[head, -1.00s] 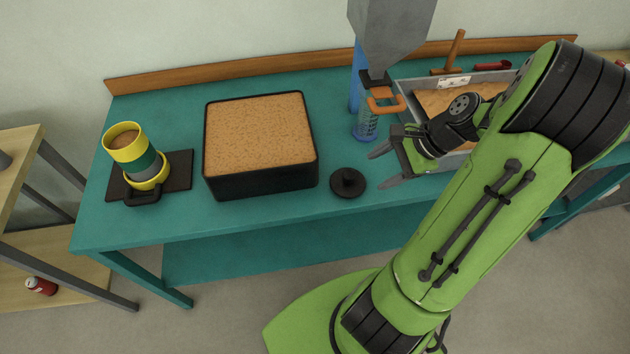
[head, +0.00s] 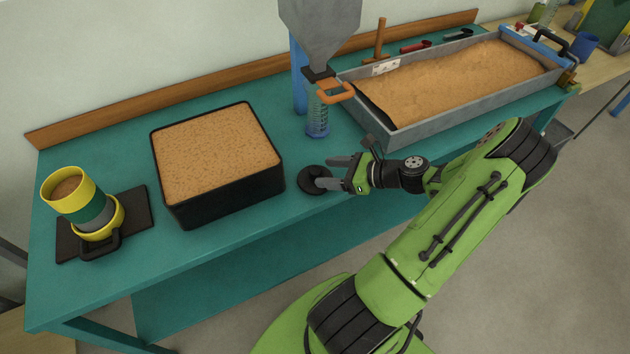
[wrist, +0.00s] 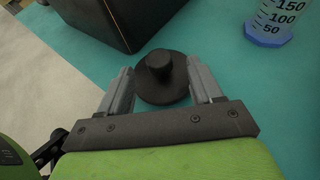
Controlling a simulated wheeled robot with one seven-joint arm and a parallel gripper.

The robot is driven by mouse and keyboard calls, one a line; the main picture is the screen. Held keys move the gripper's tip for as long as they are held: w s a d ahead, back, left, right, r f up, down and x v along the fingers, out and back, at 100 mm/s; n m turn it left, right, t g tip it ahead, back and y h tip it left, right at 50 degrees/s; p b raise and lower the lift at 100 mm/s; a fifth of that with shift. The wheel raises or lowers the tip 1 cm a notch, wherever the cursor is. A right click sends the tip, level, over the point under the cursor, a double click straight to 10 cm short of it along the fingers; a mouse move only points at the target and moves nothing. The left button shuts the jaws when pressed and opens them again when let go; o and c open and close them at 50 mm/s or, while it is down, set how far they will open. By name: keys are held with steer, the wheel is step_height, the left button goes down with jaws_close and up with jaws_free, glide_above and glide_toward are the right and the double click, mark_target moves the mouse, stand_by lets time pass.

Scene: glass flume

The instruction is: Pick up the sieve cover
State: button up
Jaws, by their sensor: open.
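The sieve cover is a small black disc with a round knob (head: 313,180), lying on the teal bench near its front edge. In the wrist view the sieve cover (wrist: 161,80) sits between and just beyond my two fingers, its knob upright. My gripper (head: 340,172) is open and reaches in from the right, low over the bench at the cover. In the wrist view my gripper (wrist: 160,92) has one finger on each side of the cover; I cannot tell whether they touch it. Part of the cover is hidden behind a finger in the head view.
A black box of sand (head: 220,157) stands close left of the cover. A graduated cylinder (head: 317,118) stands behind it under a grey hopper (head: 320,35). A long sand tray (head: 450,85) is behind right. A yellow-green sieve stack (head: 85,208) stands far left.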

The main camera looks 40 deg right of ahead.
mark_target(315, 170)
steer(key=b+x, duration=0.1)
steer(key=x, duration=0.3)
steer(key=shift+w+a+f, duration=0.1)
steer(key=shift+w+a, duration=0.1)
steer(key=shift+w, duration=0.1)
steer(key=shift+c, duration=0.5)
steer(key=c, duration=1)
